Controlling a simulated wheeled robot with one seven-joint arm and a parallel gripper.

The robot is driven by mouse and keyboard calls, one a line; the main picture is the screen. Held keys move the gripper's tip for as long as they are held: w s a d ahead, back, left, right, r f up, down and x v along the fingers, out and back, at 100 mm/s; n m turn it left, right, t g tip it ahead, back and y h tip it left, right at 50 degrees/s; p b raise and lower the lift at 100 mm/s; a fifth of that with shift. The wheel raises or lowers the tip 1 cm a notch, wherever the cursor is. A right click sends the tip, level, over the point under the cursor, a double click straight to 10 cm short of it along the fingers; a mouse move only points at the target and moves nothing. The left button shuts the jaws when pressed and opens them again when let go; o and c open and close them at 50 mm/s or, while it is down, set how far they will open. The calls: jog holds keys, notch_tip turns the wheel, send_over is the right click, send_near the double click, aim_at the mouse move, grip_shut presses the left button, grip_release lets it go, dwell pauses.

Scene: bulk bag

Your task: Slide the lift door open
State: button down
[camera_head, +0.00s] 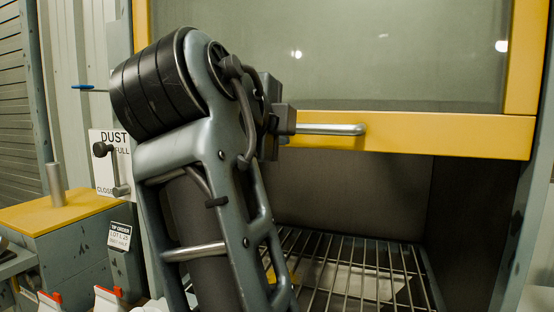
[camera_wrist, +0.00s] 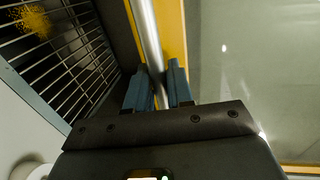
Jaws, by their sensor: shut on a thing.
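The lift door is a large glazed panel (camera_head: 330,55) in a yellow frame. Its yellow bottom rail (camera_head: 440,134) stands well above the wire rack, with an open gap below it. A metal bar handle (camera_head: 335,129) runs along the rail; it also shows in the wrist view (camera_wrist: 147,35). My gripper (camera_wrist: 157,85) has its two blue-grey fingers on either side of the bar and is shut on it. In the head view my arm hides the handle's left part and much of the door's left side.
Below the door is a dark chamber with a wire rack (camera_head: 350,278) as its floor. At left stand a grey cabinet with a yellow top (camera_head: 75,208), a DUST sign (camera_head: 108,178) and a small tag (camera_head: 119,236). White objects with red parts (camera_head: 106,298) sit at the lower left.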

jog(key=shift+r, duration=0.95)
jog(key=c, duration=1.2)
grip_release()
jog(key=shift+b+v, duration=0.75)
jog(key=shift+v, duration=3.15)
